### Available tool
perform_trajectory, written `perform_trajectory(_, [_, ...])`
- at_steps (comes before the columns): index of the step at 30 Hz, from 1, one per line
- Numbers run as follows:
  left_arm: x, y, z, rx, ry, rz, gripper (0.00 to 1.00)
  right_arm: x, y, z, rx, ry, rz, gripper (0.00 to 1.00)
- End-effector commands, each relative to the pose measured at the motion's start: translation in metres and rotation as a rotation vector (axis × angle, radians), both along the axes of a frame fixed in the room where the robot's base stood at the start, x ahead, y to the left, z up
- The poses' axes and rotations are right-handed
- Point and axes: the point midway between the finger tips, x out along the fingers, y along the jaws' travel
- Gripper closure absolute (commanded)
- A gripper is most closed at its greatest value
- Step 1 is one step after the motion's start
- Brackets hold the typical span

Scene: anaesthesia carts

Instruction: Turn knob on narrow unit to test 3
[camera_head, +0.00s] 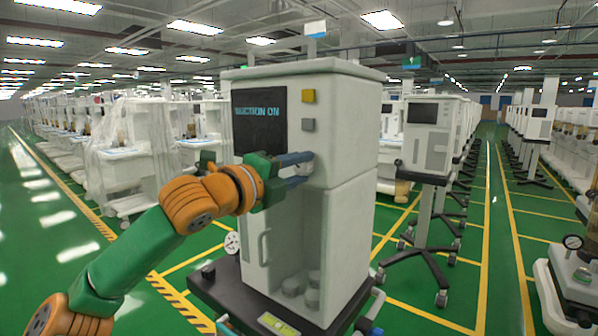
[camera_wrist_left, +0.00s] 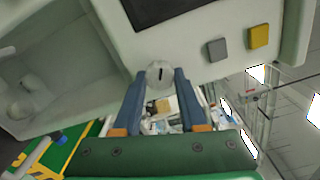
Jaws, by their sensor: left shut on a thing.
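The narrow unit (camera_head: 349,120) is a tall off-white cabinet in the middle of the head view. Its front has a dark screen (camera_head: 258,118) with blue text that seems to end in "ON". A yellow button (camera_head: 308,96) and a grey button (camera_head: 308,125) sit right of the screen. Below them is the round pale knob (camera_head: 305,168), mostly hidden there by the fingers. My left gripper (camera_wrist_left: 159,80) has a finger on each side of the knob (camera_wrist_left: 160,72) and is shut on it. A dark mark shows on the knob's face. No position labels are readable.
The unit stands on a dark base (camera_head: 205,290) with a handle (camera_head: 264,246) on its lower front. A screened cart (camera_head: 430,138) stands behind it to the right. Plastic-wrapped machines (camera_head: 120,160) line the left. The green aisle floor (camera_head: 487,220) is clear.

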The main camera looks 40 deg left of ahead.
Motion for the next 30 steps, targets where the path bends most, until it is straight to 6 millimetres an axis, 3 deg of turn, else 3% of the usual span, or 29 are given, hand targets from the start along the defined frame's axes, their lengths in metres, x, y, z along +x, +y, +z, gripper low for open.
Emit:
perform_trajectory(18, [0.0002, 0.0, -0.0007, 0.037, 0.006, 0.0, 1.0, 0.0001, 0.0001, -0.0012, 0.0, 0.0, 0.0, 1.0])
perform_trajectory(19, [0.0002, 0.0, -0.0007, 0.037, 0.006, 0.001, 0.53, 0.0001, 0.0001, -0.0012, 0.0, 0.0, 0.0, 1.0])
perform_trajectory(21, [0.0002, 0.0, -0.0007, 0.037, 0.005, 0.0, 0.34, 0.0001, 0.0001, -0.0012, 0.0, 0.0, 0.0, 1.0])
perform_trajectory(22, [0.0002, 0.0, -0.0007, 0.036, 0.005, 0.0, 0.29, 0.0001, 0.0001, -0.0012, 0.0, 0.0, 0.0, 1.0])
perform_trajectory(30, [-0.0005, 0.0, -0.001, 0.036, 0.004, 0.0, 0.29, 0.0001, 0.0002, -0.0026, 0.0, 0.0, 0.0, 1.0])
